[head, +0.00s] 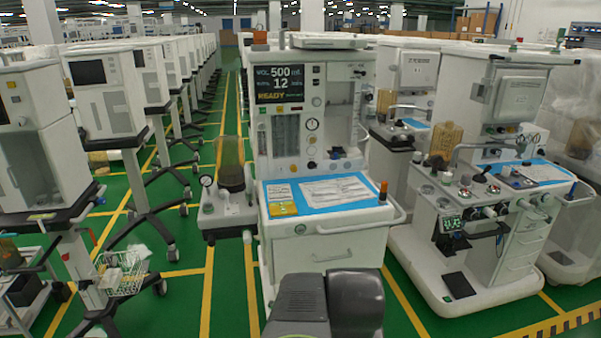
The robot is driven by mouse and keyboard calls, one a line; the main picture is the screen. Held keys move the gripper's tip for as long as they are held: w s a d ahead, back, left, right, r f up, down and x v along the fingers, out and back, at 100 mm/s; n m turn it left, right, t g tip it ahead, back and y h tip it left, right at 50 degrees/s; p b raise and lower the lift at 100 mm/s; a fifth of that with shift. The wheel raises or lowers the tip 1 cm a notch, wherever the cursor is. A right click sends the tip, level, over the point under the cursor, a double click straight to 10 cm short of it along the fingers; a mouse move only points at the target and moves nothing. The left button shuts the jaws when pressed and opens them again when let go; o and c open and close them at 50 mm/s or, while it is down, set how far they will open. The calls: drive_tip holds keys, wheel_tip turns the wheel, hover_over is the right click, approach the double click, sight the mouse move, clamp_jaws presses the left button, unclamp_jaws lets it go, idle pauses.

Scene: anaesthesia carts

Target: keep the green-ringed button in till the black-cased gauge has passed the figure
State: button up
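The central anaesthesia cart (350,250) stands straight ahead with its screen (280,84) lit, reading 500, 12 and READY. The gauge needles and figures are too small to read. My gripper is not in view; dark parts at the bottom centre look like my own arm.
Blue sheets with papers (338,190) and a yellow card (283,209) lie on the worktop. An orange-topped item (383,191) stands at its right edge. Another cart (470,240) is close on the right, and wheeled stands (105,100) line the left. Green floor shows between them.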

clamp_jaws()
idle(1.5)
